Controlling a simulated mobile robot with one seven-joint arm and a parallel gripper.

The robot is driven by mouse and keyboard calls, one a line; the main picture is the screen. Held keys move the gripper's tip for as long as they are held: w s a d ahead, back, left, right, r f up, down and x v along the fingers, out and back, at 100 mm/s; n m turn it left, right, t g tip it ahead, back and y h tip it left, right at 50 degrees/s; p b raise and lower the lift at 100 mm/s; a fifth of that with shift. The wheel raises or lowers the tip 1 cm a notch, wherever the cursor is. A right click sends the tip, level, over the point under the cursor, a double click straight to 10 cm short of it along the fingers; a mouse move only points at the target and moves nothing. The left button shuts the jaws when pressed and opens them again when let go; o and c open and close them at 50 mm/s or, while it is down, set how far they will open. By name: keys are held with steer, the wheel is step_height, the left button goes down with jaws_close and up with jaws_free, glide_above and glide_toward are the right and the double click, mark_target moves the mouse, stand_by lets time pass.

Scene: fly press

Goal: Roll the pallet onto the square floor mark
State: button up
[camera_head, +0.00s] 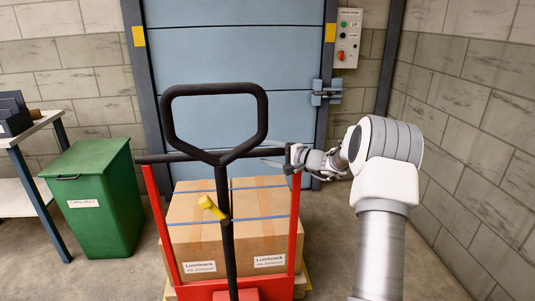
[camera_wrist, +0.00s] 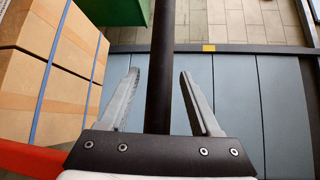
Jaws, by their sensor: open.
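The pallet (camera_head: 302,282) shows only as small wooden edges under strapped cardboard boxes (camera_head: 195,225). A red-framed pallet truck (camera_head: 158,225) stands in front of it, with a black looped handle (camera_head: 263,115) and a black crossbar (camera_head: 180,157). My gripper (camera_head: 272,156) is at the right end of the crossbar. In the wrist view my open gripper (camera_wrist: 158,75) has the dark crossbar (camera_wrist: 163,40) running between its two fingers, with gaps showing on both sides. The boxes (camera_wrist: 45,70) are at left there. The square floor mark is not in view.
A blue shutter door (camera_head: 235,50) is behind the load, with a control box (camera_head: 346,40) to its right. A green bin (camera_head: 105,205) and a table (camera_head: 35,125) stand at left. Bare floor (camera_head: 435,255) lies at right, beside the block wall.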

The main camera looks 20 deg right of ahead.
steer(key=shift+c, duration=0.2)
jaws_close()
stand_by(1.1)
